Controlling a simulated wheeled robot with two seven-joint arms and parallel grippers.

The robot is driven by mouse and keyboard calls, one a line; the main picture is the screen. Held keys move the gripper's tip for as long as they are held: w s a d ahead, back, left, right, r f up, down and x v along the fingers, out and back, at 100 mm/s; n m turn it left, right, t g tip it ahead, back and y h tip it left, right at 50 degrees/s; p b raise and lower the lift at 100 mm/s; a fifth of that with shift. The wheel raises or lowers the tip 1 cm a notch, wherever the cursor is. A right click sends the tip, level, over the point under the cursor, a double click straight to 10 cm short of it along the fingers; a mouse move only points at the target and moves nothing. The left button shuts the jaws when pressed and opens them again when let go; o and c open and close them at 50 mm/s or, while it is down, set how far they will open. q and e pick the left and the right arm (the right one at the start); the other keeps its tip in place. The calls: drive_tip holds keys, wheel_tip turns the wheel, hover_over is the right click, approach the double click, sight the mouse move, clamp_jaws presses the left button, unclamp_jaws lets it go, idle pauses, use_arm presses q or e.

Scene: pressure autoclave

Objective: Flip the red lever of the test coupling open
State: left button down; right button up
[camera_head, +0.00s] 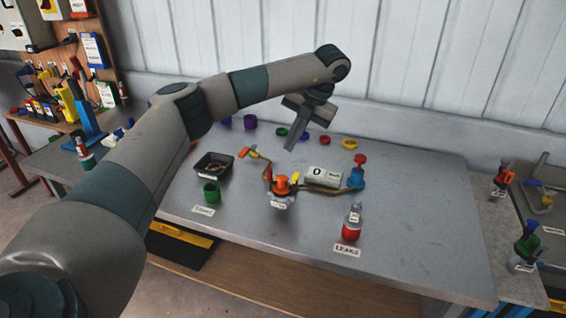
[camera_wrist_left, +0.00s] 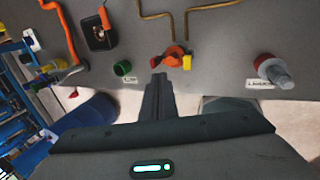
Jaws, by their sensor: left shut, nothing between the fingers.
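The test coupling (camera_head: 281,195) stands near the middle of the grey table, with an orange-red lever (camera_head: 282,182) on top and brass pipes on both sides. In the left wrist view the orange-red lever (camera_wrist_left: 173,54) is just beyond my fingertips, with a yellow part to its right. My left gripper (camera_head: 291,147) is shut and empty, above the table behind the coupling in the head view. In the left wrist view its closed fingers (camera_wrist_left: 158,77) point toward the coupling, apart from it as far as I can tell. My right gripper is not in view.
A black tray (camera_head: 214,165) and green cup (camera_head: 211,191) stand left of the coupling. A white block marked O (camera_head: 323,176), a blue valve with red knob (camera_head: 356,178) and a red-and-clear bottle (camera_head: 352,222) stand right. Colored rings lie behind. The front table middle is clear.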

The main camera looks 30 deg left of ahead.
use_arm(q)
drive_tip(key=shift+s, duration=0.1)
drive_tip(key=shift+f, duration=0.1)
drive_tip(key=p+x, duration=0.3)
drive_tip(key=x, duration=0.5)
drive_tip(key=shift+p, duration=0.35)
drive_tip(key=shift+x, duration=0.95)
drive_tip(key=shift+a, duration=0.15)
drive_tip(key=shift+a+h, duration=0.2)
drive_tip(key=shift+h, duration=0.3)
